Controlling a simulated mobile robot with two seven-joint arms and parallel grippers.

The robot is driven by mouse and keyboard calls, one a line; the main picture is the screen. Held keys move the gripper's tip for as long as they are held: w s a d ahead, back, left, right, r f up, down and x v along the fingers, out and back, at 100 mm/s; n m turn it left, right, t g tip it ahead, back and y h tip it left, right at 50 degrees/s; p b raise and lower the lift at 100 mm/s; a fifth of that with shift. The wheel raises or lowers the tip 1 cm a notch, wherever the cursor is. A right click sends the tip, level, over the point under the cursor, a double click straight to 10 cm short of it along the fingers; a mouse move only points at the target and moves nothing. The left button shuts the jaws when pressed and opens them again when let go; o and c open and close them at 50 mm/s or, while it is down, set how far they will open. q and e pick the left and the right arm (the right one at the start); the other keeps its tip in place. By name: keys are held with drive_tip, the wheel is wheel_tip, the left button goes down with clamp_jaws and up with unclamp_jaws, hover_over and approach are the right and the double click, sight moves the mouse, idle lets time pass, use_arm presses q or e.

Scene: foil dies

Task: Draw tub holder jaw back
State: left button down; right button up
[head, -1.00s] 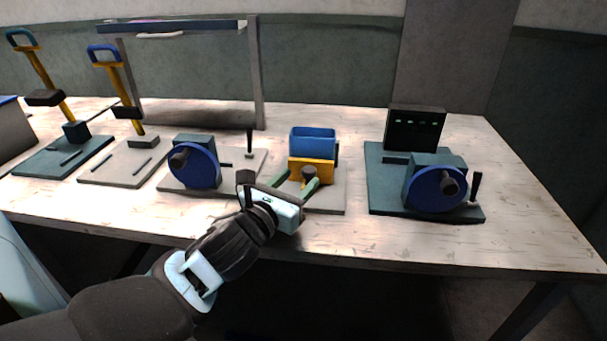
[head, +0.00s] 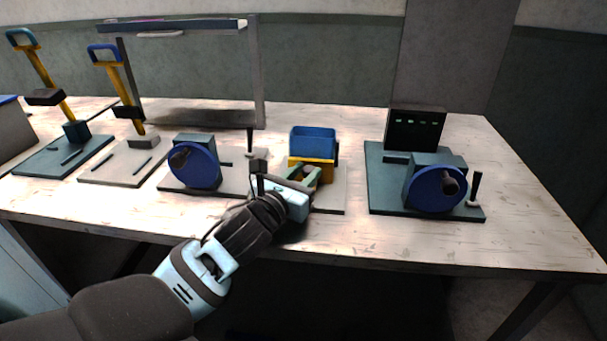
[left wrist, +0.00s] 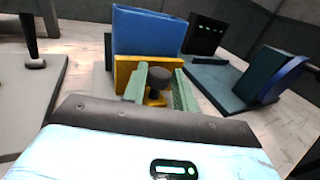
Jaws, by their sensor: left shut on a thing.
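The tub holder has a yellow jaw (head: 325,162) in front of a blue tub (head: 314,141). In the left wrist view the yellow jaw (left wrist: 125,72) stands close against the blue tub (left wrist: 148,33), with a dark round knob (left wrist: 158,76) on its near side. My left gripper (head: 303,175) reaches in from the front left, its green fingers on either side of the knob. In the left wrist view the fingers (left wrist: 160,88) are shut on the knob. The knob's stem is partly hidden. My right gripper is not in view.
A blue-wheeled device (head: 195,165) and an upright dark handle (head: 250,142) stand left of the holder. A second blue-wheeled device (head: 436,188) on a teal plate stands right. Lever presses (head: 125,100) are at the far left. Table space between holder and teal plate is bare.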

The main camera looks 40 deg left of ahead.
use_arm(q)
drive_tip(key=shift+s+d+p, duration=0.35)
drive_tip(key=shift+s+p, duration=0.05)
drive_tip(key=shift+s, duration=0.15)
drive_tip(key=shift+s+d+p, duration=0.35)
drive_tip(key=shift+s, duration=0.2)
drive_tip(key=shift+s+d, duration=0.15)
drive_tip(key=shift+s, duration=0.1)
drive_tip(key=shift+d+f, duration=0.1)
drive_tip(key=shift+f, duration=0.05)
drive_tip(key=c, duration=1.4)
unclamp_jaws()
drive_tip(key=o, duration=0.3)
drive_tip(key=shift+s, duration=0.2)
drive_tip(key=shift+w, duration=0.1)
